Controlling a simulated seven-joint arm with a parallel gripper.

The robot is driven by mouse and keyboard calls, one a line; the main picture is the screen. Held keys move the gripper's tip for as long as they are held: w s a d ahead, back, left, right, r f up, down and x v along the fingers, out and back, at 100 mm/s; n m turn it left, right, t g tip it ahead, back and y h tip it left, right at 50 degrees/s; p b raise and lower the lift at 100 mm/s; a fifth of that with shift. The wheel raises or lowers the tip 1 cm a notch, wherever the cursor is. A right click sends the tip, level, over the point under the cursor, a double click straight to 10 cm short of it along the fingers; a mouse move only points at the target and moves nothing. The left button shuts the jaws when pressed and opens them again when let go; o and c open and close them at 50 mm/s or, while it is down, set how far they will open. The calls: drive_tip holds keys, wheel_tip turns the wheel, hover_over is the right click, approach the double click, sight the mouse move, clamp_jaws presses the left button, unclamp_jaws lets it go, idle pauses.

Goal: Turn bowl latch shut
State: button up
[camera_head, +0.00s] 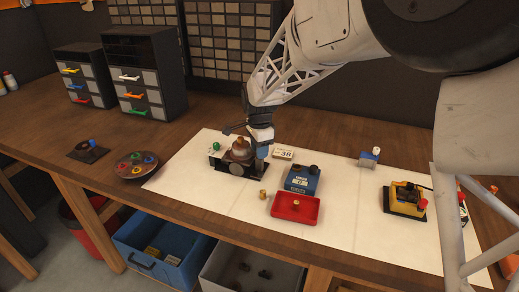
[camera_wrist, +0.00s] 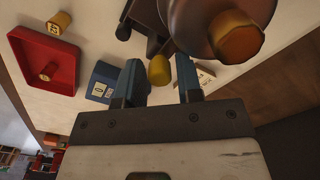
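The device with the bowl (camera_head: 238,158) stands on a dark base at the left of the white mat, with a rounded brownish body, a brass top and a green knob (camera_head: 216,146). In the wrist view the dark round bowl (camera_wrist: 198,28) with an orange-brass knob (camera_wrist: 238,38) is close at the upper right. A yellow knob (camera_wrist: 159,70) shows between the fingertips of my gripper (camera_wrist: 160,75). The fingers are apart, with a gap on the knob's right. I cannot tell whether this knob is the latch. In the head view my gripper (camera_head: 260,138) is at the device and partly hides it.
A red tray (camera_head: 285,211) with a brass piece and a blue box (camera_head: 301,180) are right of the device. A small brass piece (camera_head: 263,194) lies between. A number card (camera_head: 283,153) lies behind. A yellow device (camera_head: 406,197) stands at right.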

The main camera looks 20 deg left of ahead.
drive_tip(key=shift+r, duration=3.9)
